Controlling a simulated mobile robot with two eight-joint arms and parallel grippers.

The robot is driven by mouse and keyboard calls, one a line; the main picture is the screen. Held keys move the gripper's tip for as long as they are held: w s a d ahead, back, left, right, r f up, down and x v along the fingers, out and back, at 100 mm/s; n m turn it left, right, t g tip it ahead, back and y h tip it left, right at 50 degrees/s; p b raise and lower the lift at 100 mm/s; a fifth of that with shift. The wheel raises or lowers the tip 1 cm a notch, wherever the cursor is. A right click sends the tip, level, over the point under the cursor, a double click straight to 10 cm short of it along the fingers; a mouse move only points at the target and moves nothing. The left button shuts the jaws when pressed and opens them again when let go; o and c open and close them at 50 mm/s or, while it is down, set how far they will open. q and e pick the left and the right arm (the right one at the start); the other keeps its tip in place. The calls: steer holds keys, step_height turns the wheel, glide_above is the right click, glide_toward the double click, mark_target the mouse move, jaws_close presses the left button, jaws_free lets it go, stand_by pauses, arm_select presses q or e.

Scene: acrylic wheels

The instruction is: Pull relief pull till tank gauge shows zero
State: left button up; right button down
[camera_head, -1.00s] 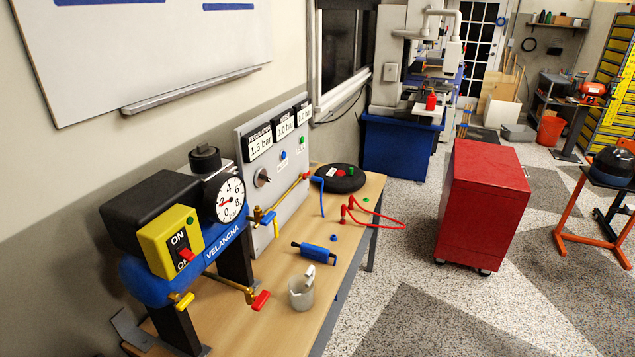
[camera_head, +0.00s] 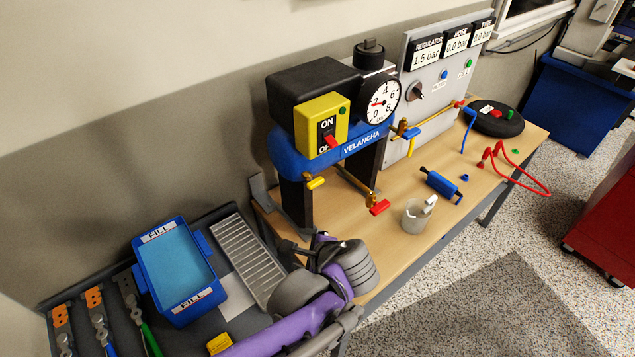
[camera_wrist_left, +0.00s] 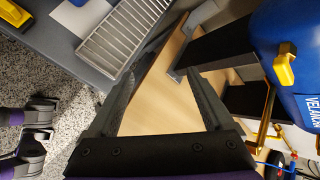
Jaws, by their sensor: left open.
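The blue tank (camera_head: 290,152) marked VELANCHA stands on dark legs on the wooden bench. Its round white gauge (camera_head: 380,102) has a red needle pointing left, near the 2, not at 0. A yellow handle (camera_head: 316,183) hangs low on the tank's near end; it also shows in the left wrist view (camera_wrist_left: 284,68). A red handle (camera_head: 380,207) ends a brass pipe under the tank. I cannot tell which part is the relief pull. My left gripper (camera_wrist_left: 162,75) is open and empty, left of the tank. In the head view its fingers are partly hidden.
A yellow ON/OFF switch box (camera_head: 321,126) sits on the tank's front. A gauge panel (camera_head: 430,80) stands behind. A blue tray (camera_head: 178,270) and metal grate (camera_head: 247,260) are at left.

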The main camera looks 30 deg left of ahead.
arm_select(q)
steer(key=w+d+r+m+t+y, duration=0.1)
steer(key=w+r+m+y, duration=0.25)
steer(key=w+m, duration=0.2)
steer(key=m+t+y+b, duration=0.1)
steer(key=m+t+y, duration=0.1)
steer(key=m+y, duration=0.25)
glide_toward(318, 185)
steer(key=shift+n+y, duration=0.3)
steer(key=p+x, duration=0.1)
steer(key=x, duration=0.9)
steer(key=shift+w+a+f, duration=0.15)
steer(key=shift+a, duration=0.2)
jaws_close()
